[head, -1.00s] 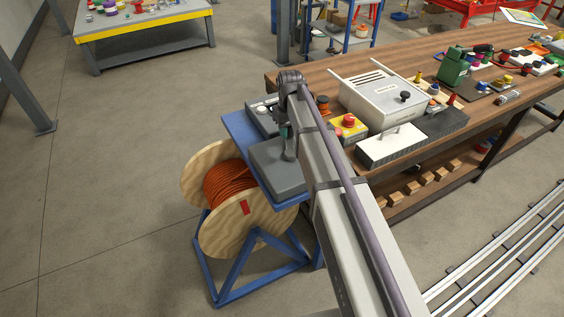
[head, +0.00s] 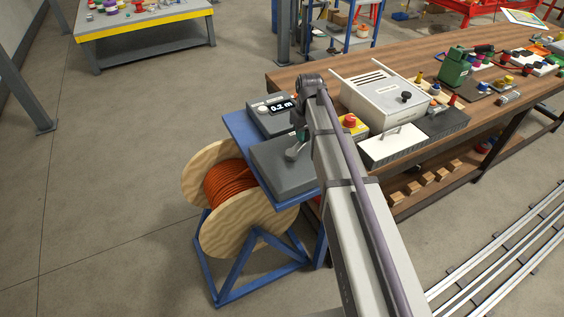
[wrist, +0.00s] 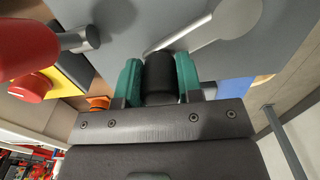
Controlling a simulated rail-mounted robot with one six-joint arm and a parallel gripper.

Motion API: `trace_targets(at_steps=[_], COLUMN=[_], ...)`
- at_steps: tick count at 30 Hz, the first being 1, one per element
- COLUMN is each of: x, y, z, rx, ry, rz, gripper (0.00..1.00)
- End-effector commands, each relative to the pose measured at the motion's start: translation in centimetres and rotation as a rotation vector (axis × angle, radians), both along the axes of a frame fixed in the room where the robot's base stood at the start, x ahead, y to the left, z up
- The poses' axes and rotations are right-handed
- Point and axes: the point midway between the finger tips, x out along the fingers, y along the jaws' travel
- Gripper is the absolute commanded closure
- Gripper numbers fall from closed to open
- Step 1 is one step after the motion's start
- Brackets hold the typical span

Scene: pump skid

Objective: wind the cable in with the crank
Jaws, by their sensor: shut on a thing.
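The cable drum (head: 240,205) has pale wooden flanges and stands in a blue frame, with orange cable (head: 230,182) wound on its core. A grey box (head: 275,165) sits on the blue shelf above it. The crank (wrist: 215,30) is a light grey arm on the grey box, with a black handle (wrist: 159,75). My gripper (wrist: 160,80) has green fingers shut on the black handle, one finger on each side. In the head view my arm partly hides the gripper and handle. A display unit (head: 275,112) behind the box reads about 0.2 m.
A yellow box with a red button (head: 349,120) stands right of my wrist. A white machine (head: 385,97) and a white block with a handle (head: 393,145) stand on the wooden bench (head: 430,50). The floor left of the drum is clear.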

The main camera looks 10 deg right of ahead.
Motion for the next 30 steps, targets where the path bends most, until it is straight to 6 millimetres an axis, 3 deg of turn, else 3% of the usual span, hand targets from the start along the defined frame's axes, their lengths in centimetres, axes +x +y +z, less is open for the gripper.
trace_targets(at_steps=[1, 14, 25, 26, 30], x=[-0.8, -2.5, -2.4, -2.4, -2.4], y=[-0.5, -1.4, -1.4, -1.4, -1.4], z=[0.0, 0.0, 0.0, 0.0, 0.0], rx=[-0.004, -0.004, -0.002, -0.002, -0.003], ry=[0.006, 0.006, 0.005, 0.005, 0.005], rz=[-0.004, -0.002, -0.002, -0.002, -0.002], gripper=[0.87, 0.87, 0.87, 0.64, 0.50])
